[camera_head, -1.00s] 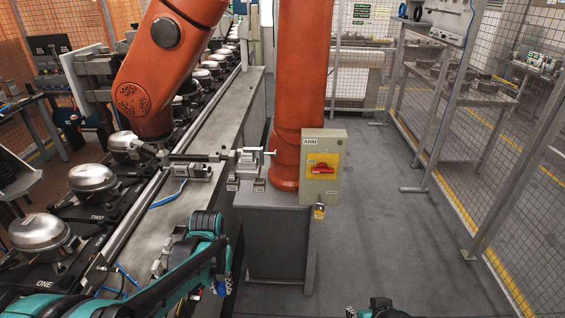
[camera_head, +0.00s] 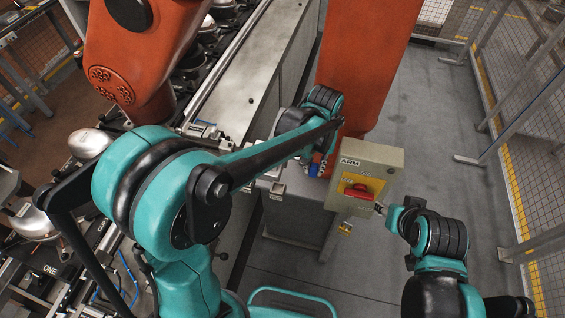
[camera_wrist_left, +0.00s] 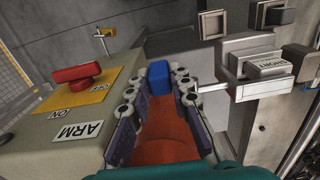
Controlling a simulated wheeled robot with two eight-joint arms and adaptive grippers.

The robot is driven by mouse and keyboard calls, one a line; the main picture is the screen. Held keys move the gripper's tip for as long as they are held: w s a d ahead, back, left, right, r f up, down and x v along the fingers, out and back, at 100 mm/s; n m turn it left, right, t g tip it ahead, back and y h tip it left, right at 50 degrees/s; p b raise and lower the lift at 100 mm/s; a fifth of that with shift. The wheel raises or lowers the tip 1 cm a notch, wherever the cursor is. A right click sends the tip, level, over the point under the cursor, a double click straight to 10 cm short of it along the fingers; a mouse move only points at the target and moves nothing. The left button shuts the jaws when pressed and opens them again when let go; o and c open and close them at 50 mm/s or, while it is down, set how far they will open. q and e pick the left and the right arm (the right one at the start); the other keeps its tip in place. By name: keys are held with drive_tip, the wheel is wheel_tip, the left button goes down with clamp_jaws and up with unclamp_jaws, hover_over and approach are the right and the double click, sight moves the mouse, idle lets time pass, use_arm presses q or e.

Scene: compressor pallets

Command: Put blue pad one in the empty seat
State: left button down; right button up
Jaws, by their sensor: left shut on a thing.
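My left gripper (camera_head: 312,162) is beside the grey ARM box, at the foot of the orange column. In the left wrist view its fingers (camera_wrist_left: 159,92) are shut on a small blue pad (camera_wrist_left: 158,72), held at the fingertips. In the head view the gripper mostly hides the pad. Square grey frames (camera_wrist_left: 212,25) show beyond the fingers in the wrist view; I cannot tell which one is the empty seat. My right gripper (camera_head: 391,211) is near the ARM box's right side; its opening is unclear.
The ARM box (camera_head: 366,178) with a red switch (camera_head: 359,192) stands close to both grippers. The orange column (camera_head: 365,65) rises behind. In the wrist view a labelled metal block (camera_wrist_left: 268,66) is at right. Domed compressors (camera_head: 88,143) line the left.

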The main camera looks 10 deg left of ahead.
use_arm(q)
drive_tip(key=shift+d+r, duration=0.3)
drive_tip(key=shift+r, duration=0.15)
drive_tip(key=a+f, duration=0.2)
drive_tip(key=a, duration=0.1)
drive_tip(key=s+a+f+b, duration=0.1)
drive_tip(key=a+f, duration=0.1)
drive_tip(key=a, duration=0.2)
drive_tip(key=a+f, duration=0.3)
drive_tip(key=a, duration=0.1)
drive_tip(key=shift+s, duration=0.4)
wheel_tip(320, 180, down, 3)
drive_tip(key=shift+f+b, duration=0.2)
drive_tip(key=shift+b, duration=0.35)
drive_tip(key=shift+f, duration=0.35)
drive_tip(key=shift+r, duration=0.1)
drive_tip(key=c, duration=1.4)
unclamp_jaws()
drive_tip(key=shift+f, duration=0.2)
